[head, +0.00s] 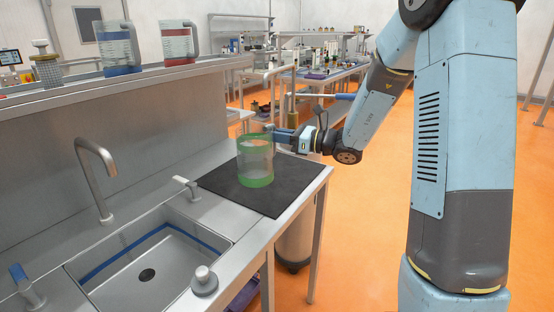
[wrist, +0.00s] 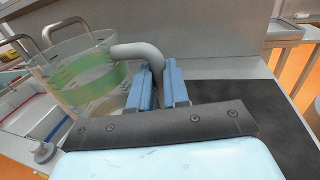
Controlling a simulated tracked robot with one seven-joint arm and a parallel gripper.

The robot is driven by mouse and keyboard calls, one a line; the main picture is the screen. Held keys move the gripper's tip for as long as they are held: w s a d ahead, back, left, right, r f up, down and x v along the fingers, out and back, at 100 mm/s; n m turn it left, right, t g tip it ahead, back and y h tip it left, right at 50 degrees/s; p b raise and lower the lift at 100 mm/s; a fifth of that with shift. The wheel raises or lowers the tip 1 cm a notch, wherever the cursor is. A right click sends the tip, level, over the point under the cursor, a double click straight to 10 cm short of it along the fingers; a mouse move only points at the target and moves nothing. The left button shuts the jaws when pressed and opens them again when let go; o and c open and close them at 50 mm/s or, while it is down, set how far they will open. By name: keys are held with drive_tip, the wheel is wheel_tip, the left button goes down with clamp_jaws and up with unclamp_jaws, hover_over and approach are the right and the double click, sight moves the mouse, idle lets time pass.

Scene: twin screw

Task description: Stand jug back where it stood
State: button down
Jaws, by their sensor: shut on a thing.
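A clear jug with green contents or a green band low down (head: 256,158) is upright over the dark mat (head: 226,187), near the mat's far side. I cannot tell whether its base touches the mat. My gripper (head: 284,136) reaches it from the right and is shut on its handle. In the wrist view, the jug (wrist: 92,78) is on the left, and its grey handle (wrist: 138,51) runs in between the blue fingers of my gripper (wrist: 160,88). The fingers hide the lower handle.
A sink (head: 150,262) with a tall tap (head: 97,170) lies left of the mat. A blue-filled jug (head: 118,50), a red-filled jug (head: 178,45) and a mesh container (head: 46,68) stand on the shelf (head: 120,85) behind. Bare mat lies in front of the jug.

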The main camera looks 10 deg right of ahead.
drive_tip(key=w+d+f, duration=0.1)
drive_tip(key=w+f, duration=0.7)
drive_tip(key=f, duration=0.2)
drive_tip(key=shift+w+d+f, duration=0.15)
drive_tip(key=shift+d+f, duration=0.05)
drive_tip(key=shift+f, duration=0.15)
drive_tip(key=c, duration=1.1)
unclamp_jaws()
